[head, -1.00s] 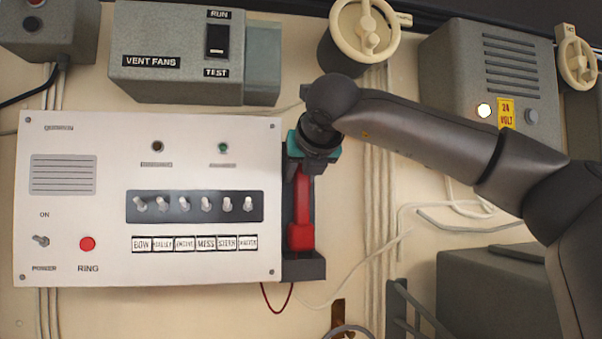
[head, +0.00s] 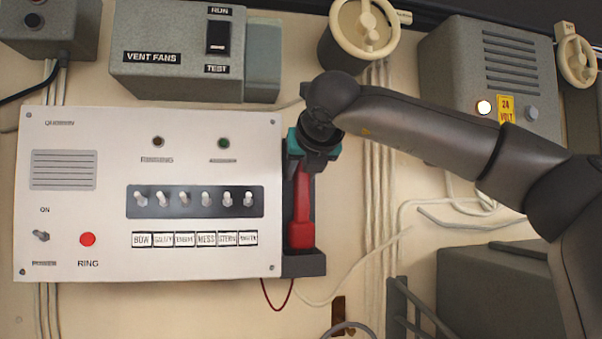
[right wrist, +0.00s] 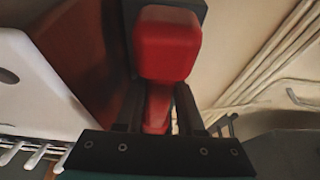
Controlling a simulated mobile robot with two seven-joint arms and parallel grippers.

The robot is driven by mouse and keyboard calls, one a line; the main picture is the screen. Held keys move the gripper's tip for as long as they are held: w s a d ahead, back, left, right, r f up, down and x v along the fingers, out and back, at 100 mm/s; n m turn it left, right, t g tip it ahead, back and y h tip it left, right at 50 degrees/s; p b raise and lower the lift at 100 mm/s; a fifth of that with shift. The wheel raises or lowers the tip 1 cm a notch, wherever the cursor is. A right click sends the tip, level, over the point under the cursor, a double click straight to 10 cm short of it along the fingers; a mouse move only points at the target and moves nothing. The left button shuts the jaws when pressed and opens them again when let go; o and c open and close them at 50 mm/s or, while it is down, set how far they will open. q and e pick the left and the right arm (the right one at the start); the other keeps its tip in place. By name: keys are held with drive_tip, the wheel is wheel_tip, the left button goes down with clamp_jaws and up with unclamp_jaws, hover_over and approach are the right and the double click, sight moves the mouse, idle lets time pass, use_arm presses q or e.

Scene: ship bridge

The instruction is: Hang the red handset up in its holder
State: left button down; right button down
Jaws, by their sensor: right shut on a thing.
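The red handset (head: 301,215) is upright at the dark holder (head: 305,265) on the right side of the white intercom panel. Its lower end is at the holder's bottom ledge; I cannot tell whether it is fully seated. My right gripper (head: 307,163) is shut on the handset's upper part, which the gripper and wrist hide in the head view. In the right wrist view the handset's red end block (right wrist: 166,45) shows beyond the two dark fingers (right wrist: 158,108), with the holder's dark back behind it. My left gripper is not in view.
The white panel (head: 100,210) with switches and a red ring button stands directly left of the holder. A cream handwheel (head: 364,28) is above. Pale cables (head: 378,200) run down the wall to the right. A thin red cord (head: 277,300) hangs below the holder.

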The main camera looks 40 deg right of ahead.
sight(303, 189)
idle(1.2)
drive_tip(key=shift+f+b, duration=1.95)
drive_tip(key=shift+b, duration=0.95)
idle(3.3)
drive_tip(key=shift+c, duration=2.2)
unclamp_jaws()
drive_tip(key=shift+f, duration=0.1)
